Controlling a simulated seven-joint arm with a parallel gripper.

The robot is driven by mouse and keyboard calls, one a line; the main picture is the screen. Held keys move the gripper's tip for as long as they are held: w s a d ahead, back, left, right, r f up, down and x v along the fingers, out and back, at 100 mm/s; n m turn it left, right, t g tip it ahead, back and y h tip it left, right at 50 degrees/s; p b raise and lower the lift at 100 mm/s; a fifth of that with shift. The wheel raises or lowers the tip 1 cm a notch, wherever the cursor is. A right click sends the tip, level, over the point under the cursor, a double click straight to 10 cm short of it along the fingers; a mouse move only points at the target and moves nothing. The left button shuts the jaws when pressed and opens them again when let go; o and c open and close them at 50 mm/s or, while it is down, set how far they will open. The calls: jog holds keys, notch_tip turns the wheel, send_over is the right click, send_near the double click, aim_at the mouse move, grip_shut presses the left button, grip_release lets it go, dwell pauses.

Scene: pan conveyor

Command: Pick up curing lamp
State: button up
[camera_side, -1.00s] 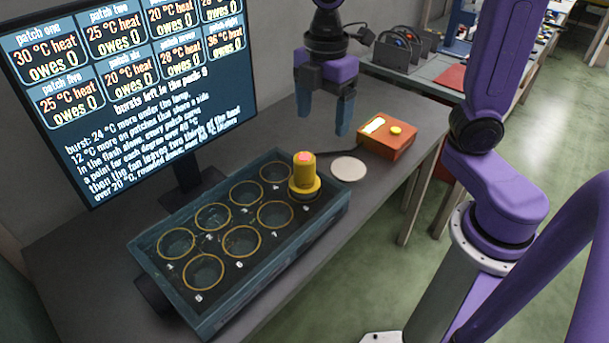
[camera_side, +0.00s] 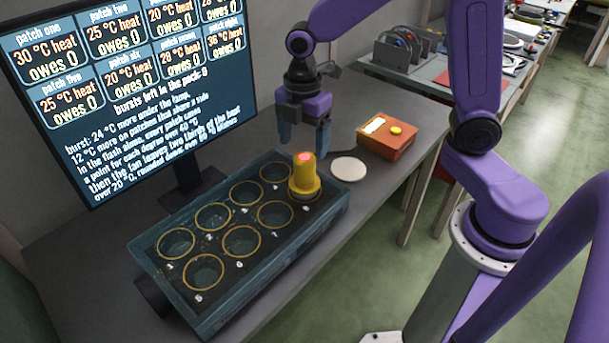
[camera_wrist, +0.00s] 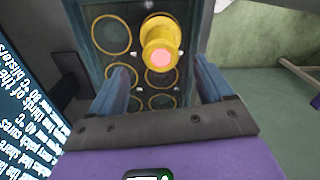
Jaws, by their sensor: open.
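The curing lamp (camera_side: 304,178) is a yellow cylinder with a wider yellow base and a pinkish-red top. It stands upright over the ring at the back right corner of the dark tray (camera_side: 337,211). It also shows in the wrist view (camera_wrist: 161,42), beyond the fingertips and a little right of the middle. My gripper (camera_side: 304,149) is open and empty, fingers pointing down, just above and behind the lamp in the side view. Its two blue-grey fingers also show in the wrist view (camera_wrist: 163,80), with the lamp apart from both. The ring under the lamp is mostly hidden.
The tray holds several yellow-ringed patches. A white disc (camera_side: 348,169) lies right of the lamp, and an orange box (camera_side: 388,137) with a yellow button stands behind it. A large monitor (camera_side: 135,85) stands at the left.

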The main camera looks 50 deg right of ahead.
aim_at(304, 157)
jog(key=shift+d+f, duration=0.1)
jog(key=shift+f, duration=3.5)
jog(key=c, duration=1.4)
jog(key=shift+r, duration=0.1)
